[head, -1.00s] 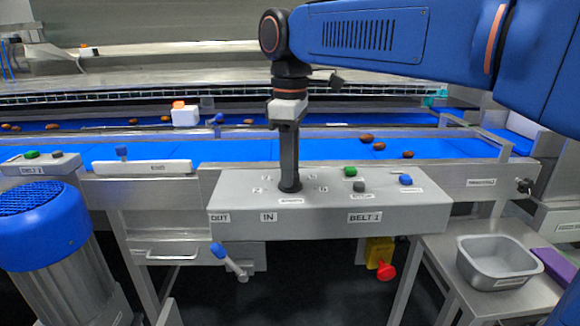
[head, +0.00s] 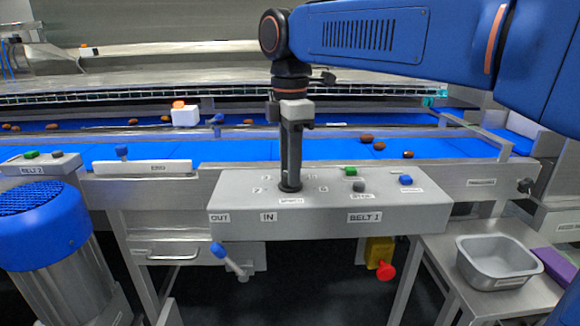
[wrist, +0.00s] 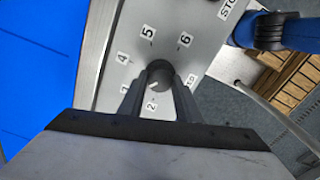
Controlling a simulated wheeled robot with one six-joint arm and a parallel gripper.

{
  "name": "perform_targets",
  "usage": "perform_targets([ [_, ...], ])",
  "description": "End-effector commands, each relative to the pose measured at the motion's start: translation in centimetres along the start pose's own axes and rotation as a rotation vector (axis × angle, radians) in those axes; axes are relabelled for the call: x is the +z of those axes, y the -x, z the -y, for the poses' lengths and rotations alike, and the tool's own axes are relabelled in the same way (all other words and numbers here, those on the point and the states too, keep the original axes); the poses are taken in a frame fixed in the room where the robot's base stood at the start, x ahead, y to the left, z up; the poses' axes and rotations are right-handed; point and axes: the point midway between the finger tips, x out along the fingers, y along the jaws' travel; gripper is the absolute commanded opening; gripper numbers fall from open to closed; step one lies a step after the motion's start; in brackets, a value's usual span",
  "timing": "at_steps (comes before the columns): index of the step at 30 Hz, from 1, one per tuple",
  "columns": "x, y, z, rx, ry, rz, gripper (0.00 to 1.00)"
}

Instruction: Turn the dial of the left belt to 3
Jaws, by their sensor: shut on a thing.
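A control panel (head: 240,190) labelled BELT 1 stands in front of me, and a second panel (head: 62,163) labelled BELT 2 is at the far left. My gripper (head: 289,186) points straight down and is shut on the dark dial of the BELT 1 panel. In the wrist view the round dial (wrist: 158,74) sits between my two fingers. Numbers ring it; 4, 5 and 6 read clearly, and 2 shows between the fingers. I cannot make out clearly which number the dial points to. In the head view my fingers largely hide the dial.
On the BELT 1 panel, a green button (head: 351,171), a grey knob (head: 359,186) and a blue knob (head: 406,180) lie right of my gripper. A blue-tipped lever (head: 219,250) hangs below. A grey bin (head: 497,262) stands at the right. Blue belts with dates run behind.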

Motion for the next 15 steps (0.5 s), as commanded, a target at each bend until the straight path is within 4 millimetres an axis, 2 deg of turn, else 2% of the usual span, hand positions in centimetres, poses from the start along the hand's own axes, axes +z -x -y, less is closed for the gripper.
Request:
perform_targets([
  [10, 0.02, 0.11, -0.05, 0.003, 0.002, 0.000, 0.08],
  [11, 0.02, 0.11, -0.05, 0.003, 0.001, 0.000, 0.33],
  [12, 0.02, 0.11, -0.05, 0.003, 0.001, 0.000, 0.43],
  [13, 0.02, 0.11, -0.05, 0.003, 0.001, 0.000, 0.49],
  [15, 0.01, 0.08, -0.04, 0.002, 0.001, 0.000, 0.49],
])
